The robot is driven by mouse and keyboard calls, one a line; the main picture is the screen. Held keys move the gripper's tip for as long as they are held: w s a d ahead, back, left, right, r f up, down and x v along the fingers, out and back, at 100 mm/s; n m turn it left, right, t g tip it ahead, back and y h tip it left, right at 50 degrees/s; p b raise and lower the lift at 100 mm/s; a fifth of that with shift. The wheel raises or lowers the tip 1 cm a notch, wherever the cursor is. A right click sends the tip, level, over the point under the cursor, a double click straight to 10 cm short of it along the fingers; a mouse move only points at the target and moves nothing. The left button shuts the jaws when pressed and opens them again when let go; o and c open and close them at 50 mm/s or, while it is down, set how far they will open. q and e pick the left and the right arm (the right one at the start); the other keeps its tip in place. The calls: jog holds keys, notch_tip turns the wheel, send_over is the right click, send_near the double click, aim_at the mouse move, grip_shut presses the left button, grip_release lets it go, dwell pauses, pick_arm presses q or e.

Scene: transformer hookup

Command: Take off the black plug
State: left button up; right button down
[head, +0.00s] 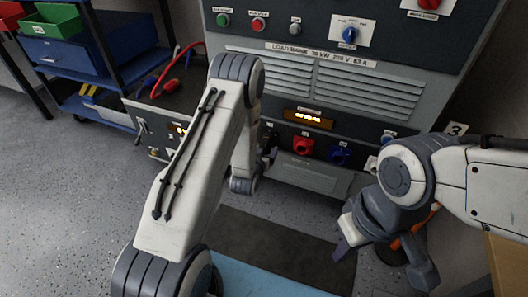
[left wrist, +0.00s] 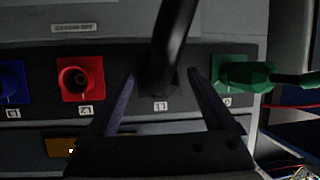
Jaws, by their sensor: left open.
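The black plug (left wrist: 163,82) sits at the load bank's front panel in the left wrist view, with a thick black cable (left wrist: 176,30) rising from it across the picture. My left gripper (left wrist: 167,85) is open, one finger on each side of the plug. Gaps show beside both fingers; I cannot tell whether either touches it. In the head view my left gripper (head: 270,157) is mostly hidden behind its own arm, and so is the plug. My right gripper (head: 345,247) hangs low at the right, away from the panel; its opening is unclear.
A green plug with a cable (left wrist: 247,75) is close to the right finger in the left wrist view. A red socket (left wrist: 78,80) and a blue socket (left wrist: 10,82) lie to the left. A blue cart (head: 95,55) stands at the back left. Floor (head: 75,190) is clear at left.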

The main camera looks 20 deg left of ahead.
pick_arm(q)
grip_shut()
jog(key=shift+a+r+n+h+p, duration=0.2)
jog(key=shift+n+h+p, duration=0.25)
jog(key=shift+n, duration=0.15)
jog(key=shift+n+h, duration=0.35)
jog(key=shift+n, duration=0.15)
jog(key=shift+w+n+h+p, duration=0.1)
jog(key=shift+n+h+p, duration=0.3)
jog(key=shift+n+h, duration=0.7)
jog(key=shift+a+n+h, duration=0.25)
jog(key=shift+n+h, duration=0.45)
jog(key=shift+n, duration=0.5)
jog(key=c, duration=0.8)
grip_release()
jog(key=shift+r+n, duration=0.1)
jog(key=shift+n, duration=0.2)
jog(key=shift+d, duration=0.1)
grip_shut()
